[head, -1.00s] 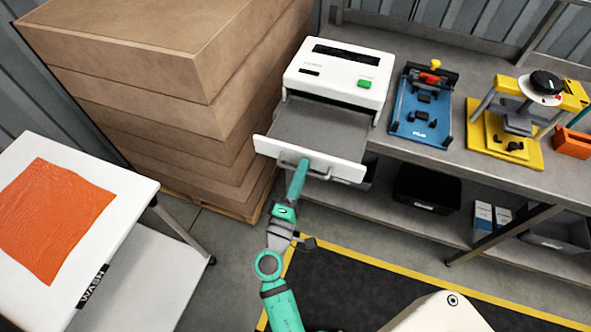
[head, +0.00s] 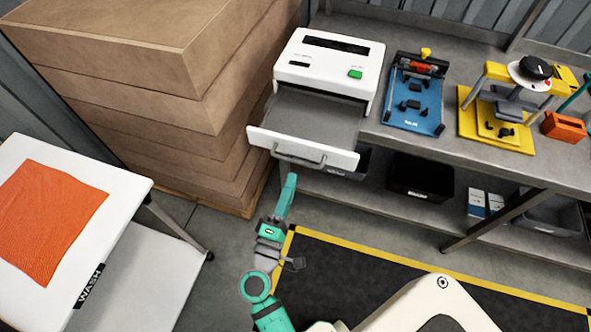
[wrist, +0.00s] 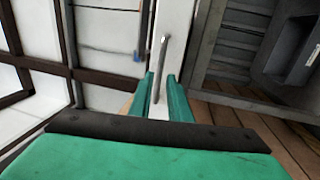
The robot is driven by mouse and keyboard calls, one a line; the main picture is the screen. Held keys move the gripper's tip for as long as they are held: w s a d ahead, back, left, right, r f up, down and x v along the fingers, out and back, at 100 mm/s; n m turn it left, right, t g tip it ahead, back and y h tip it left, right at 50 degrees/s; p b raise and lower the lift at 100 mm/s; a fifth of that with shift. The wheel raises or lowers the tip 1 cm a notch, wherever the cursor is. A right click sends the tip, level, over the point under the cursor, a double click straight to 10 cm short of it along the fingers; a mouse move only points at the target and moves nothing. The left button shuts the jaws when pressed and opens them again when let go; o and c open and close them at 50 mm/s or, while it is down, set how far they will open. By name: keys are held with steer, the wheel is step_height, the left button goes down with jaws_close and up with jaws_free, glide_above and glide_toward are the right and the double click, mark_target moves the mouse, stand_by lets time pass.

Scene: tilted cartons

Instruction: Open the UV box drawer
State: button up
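The UV box (head: 325,68) is a white unit with a green button, standing on the grey bench. Its drawer (head: 308,120) is pulled far out, showing a grey tray and a white front panel. The bar handle (head: 299,161) is on that front and is clear of my gripper in the head view. My gripper (head: 290,178), with teal fingers, is just below and in front of the handle, apart from it. In the wrist view the two fingers (wrist: 162,80) are spread with nothing gripped, and the handle (wrist: 161,62) lies ahead, in line with the gap.
Stacked brown cartons (head: 150,90) stand close to the left of the drawer. A blue jig (head: 415,98) and a yellow press (head: 497,120) are on the bench to the right. A white table (head: 120,185) with an orange cloth is at left. Floor before the drawer is open.

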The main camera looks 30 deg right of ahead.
steer(key=shift+v, duration=2.1)
steer(key=shift+w, duration=0.1)
steer(key=s+a+f+t+y, duration=0.1)
steer(key=s+a+f+y, duration=0.7)
steer(key=a+f+y, duration=0.45)
steer(key=s+a+r+m+t+y, duration=0.2)
steer(key=s+a+r+m, duration=0.3)
steer(key=s, duration=0.5)
step_height(320, 180, up, 4)
steer(key=shift+a+f+m+y, duration=0.15)
steer(key=shift+f+m+y, duration=0.1)
steer(key=shift+m+y, duration=0.8)
steer(key=shift+m+h, duration=0.25)
steer(key=shift+h, duration=0.05)
